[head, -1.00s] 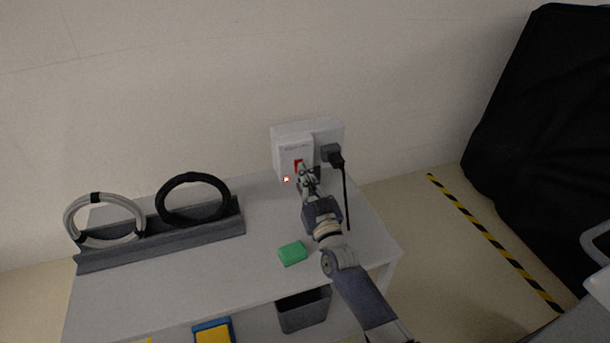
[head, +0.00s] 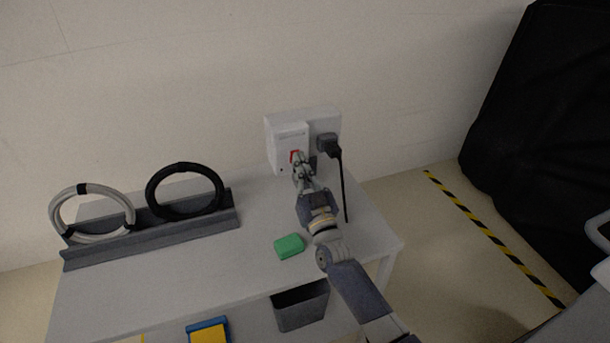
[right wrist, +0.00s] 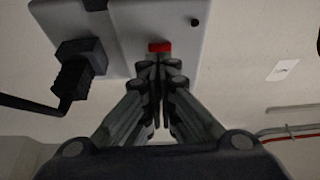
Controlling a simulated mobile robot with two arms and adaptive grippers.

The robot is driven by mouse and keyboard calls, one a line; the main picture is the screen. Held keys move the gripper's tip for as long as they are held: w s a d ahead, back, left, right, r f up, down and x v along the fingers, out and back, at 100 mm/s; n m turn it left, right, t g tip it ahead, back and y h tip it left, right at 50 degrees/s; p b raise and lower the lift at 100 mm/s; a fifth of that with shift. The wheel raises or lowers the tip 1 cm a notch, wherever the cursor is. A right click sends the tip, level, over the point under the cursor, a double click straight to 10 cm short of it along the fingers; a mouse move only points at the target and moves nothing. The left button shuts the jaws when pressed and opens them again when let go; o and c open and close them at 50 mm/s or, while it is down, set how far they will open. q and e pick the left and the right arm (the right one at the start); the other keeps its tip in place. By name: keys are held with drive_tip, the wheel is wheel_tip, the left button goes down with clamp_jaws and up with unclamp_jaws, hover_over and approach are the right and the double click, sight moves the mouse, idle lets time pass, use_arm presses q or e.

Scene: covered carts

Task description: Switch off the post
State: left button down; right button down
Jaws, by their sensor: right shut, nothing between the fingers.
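The post is a white box (head: 286,132) standing at the back of the cart top against the wall. Its red switch (head: 294,156) shows just above my right gripper (head: 299,163). In the right wrist view the red switch (right wrist: 159,47) is directly at the tips of my right gripper (right wrist: 160,62), which is shut and empty. The fingertips look to touch the switch or be very close, and they hide its lower part. A small indicator on the box (head: 281,171) is dark. My left gripper is not in view.
A black plug (head: 328,145) with a hanging cord sits on the right of the box. A green block (head: 289,246) lies on the cart top (head: 225,270). Cable coils (head: 184,191) stand in a grey rack (head: 150,243) at left. A black cover (head: 535,130) is at far right.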

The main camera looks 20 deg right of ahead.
drive_tip(key=s+f, duration=0.2)
drive_tip(key=s, duration=1.4)
drive_tip(key=shift+s+d, duration=0.25)
drive_tip(key=shift+d, duration=0.05)
drive_tip(key=shift+f, duration=0.1)
